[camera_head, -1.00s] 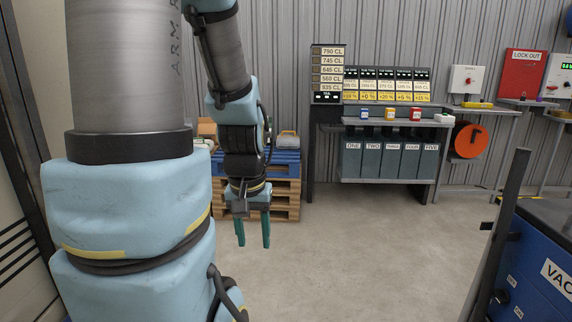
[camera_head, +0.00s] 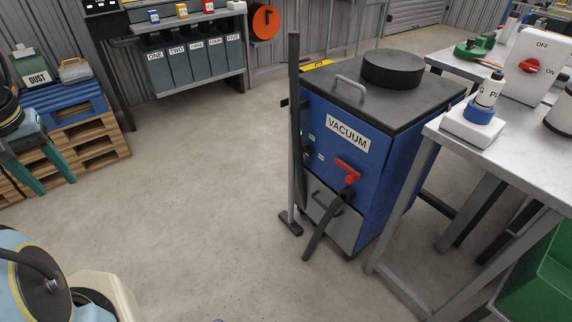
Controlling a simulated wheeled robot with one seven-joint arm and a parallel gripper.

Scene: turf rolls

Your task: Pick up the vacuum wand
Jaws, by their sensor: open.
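The vacuum wand appears to be the long dark upright piece (camera_head: 296,130) at the left front edge of the blue vacuum cabinet (camera_head: 385,165), which is labelled VACUUM. It stands nearly vertical along a thin grey post with a dark foot on the floor. Its exact join to the post is hard to make out. A black hose (camera_head: 322,232) hangs from the cabinet's front, below a red handle. My gripper (camera_head: 56,186) is at the far left, its teal fingers apart and empty, well away from the wand.
Pallets with a blue top (camera_head: 75,103) stand behind my gripper. A metal workbench (camera_head: 530,150) with bottles and a switch box is close on the cabinet's right. A shelf with grey bins (camera_head: 190,62) stands at the back. The floor (camera_head: 190,190) between gripper and wand is clear.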

